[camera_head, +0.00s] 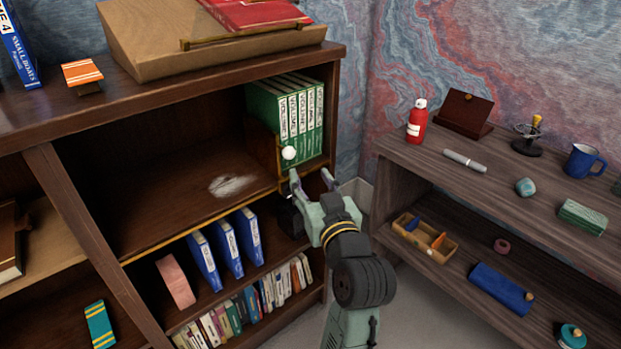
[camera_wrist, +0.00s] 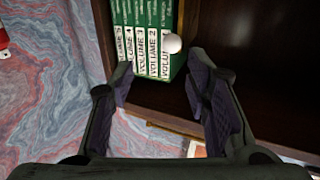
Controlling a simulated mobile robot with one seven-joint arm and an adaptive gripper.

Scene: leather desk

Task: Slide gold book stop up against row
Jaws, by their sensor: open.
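The gold book stop (camera_head: 278,160) stands upright on the upper shelf, at the left side of a row of green volumes (camera_head: 301,115). A white round knob (camera_head: 289,152) shows at its front. I cannot tell whether the stop touches the row. In the wrist view, the knob (camera_wrist: 172,43) is in front of the green volumes (camera_wrist: 140,38), and a thin gold edge of the stop (camera_wrist: 181,16) shows beside them. My gripper (camera_head: 311,180) is open and empty, just in front of and below the knob. Its spread fingers (camera_wrist: 160,78) also show in the wrist view.
The upper shelf (camera_head: 165,205) is bare left of the stop, except for a pale smudge (camera_head: 232,186). A side shelf unit (camera_head: 480,200) with small items stands at right.

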